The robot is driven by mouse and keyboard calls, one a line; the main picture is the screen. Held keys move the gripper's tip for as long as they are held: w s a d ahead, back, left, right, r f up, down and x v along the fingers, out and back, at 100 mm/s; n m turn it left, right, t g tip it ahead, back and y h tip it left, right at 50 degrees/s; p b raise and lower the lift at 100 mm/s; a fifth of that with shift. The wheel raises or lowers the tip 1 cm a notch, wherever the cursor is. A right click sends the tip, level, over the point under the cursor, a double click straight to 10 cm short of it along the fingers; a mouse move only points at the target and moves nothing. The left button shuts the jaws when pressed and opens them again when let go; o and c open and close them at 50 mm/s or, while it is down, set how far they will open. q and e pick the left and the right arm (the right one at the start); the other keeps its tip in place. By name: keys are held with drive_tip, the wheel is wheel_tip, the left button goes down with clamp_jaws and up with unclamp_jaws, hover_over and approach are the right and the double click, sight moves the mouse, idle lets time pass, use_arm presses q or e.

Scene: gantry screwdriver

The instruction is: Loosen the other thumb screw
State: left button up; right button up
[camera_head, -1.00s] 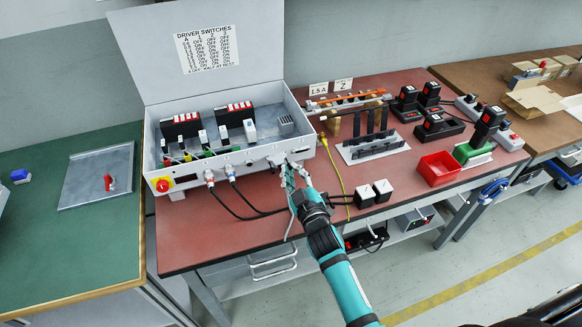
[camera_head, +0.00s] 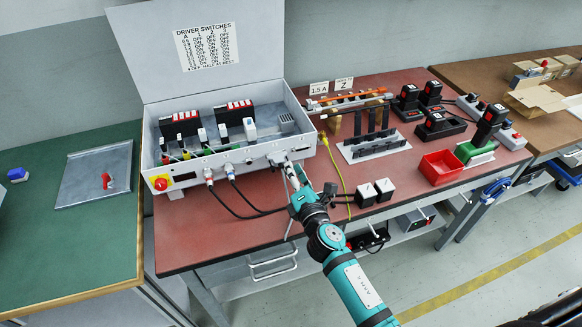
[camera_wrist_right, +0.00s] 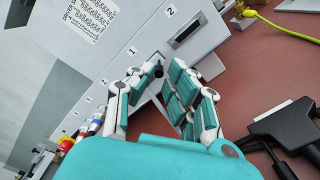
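My right gripper (camera_head: 290,166) reaches the front face of the grey control box (camera_head: 238,155), at its right end. In the right wrist view, its two fingers (camera_wrist_right: 162,68) lean inward around a small black screw knob (camera_wrist_right: 158,71) by the label 1. The fingertips are close to the knob with a narrow gap showing, but I cannot tell whether they grip it. The connector beside it is mostly hidden by the fingers. A second port (camera_wrist_right: 186,32), under the label 2, shows uncovered. My left gripper is not in view.
Two cables hang from the box front onto the red bench (camera_head: 210,245). A black plug (camera_wrist_right: 285,128) lies right of my fingers.

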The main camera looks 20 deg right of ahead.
drive_tip(key=shift+o, duration=0.3)
drive_tip(key=m, duration=0.6)
drive_tip(key=shift+r, duration=0.1)
drive_tip(key=m+p, duration=0.5)
drive_tip(key=m, duration=1.9)
clamp_jaws()
